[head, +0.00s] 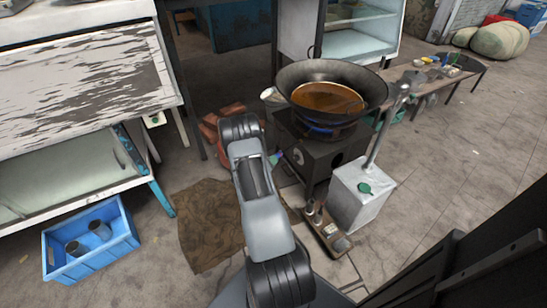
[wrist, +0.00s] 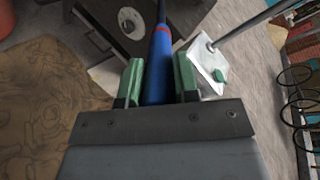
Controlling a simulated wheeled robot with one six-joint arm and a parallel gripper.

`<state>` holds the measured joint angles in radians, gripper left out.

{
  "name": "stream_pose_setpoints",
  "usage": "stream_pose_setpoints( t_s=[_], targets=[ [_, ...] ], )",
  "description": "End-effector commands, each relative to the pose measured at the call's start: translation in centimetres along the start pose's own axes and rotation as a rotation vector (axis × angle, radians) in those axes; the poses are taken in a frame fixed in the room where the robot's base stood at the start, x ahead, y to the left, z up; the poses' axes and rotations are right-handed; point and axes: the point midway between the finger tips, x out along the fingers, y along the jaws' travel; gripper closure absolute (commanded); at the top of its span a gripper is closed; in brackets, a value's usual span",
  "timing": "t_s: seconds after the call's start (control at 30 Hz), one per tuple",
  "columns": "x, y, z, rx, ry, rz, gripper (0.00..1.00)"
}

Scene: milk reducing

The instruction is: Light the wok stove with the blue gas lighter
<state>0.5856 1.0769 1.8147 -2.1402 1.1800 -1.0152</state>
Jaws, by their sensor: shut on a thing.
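The wok (head: 345,78) with brown liquid sits on the dark box-shaped wok stove (head: 330,157). A blue glow (head: 318,129) shows under the wok at the burner. The stove's front with a round knob (wrist: 131,23) shows at the top of the wrist view. My gripper (wrist: 158,80) is shut on the blue gas lighter (wrist: 160,62), its green fingers on either side. The lighter points away from the gripper, its dark tip end toward the stove. In the head view my arm hides most of the gripper and lighter.
A white metal box (head: 358,197) with an upright pipe stands right of the stove. A low board with bottles (head: 328,235) lies in front. A brown mat (head: 207,222) and a blue crate (head: 92,240) are at left. A long bench (head: 440,85) stands behind right.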

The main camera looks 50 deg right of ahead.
Motion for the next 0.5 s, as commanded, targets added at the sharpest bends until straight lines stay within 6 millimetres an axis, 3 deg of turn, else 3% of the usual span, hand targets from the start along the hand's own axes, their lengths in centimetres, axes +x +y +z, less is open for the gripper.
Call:
stream_pose_setpoints(
  t_s=[0.5],
  targets=[
    [-4.5,0.8,-0.7,0.000,-0.001,0.000,0.95]
  ],
)
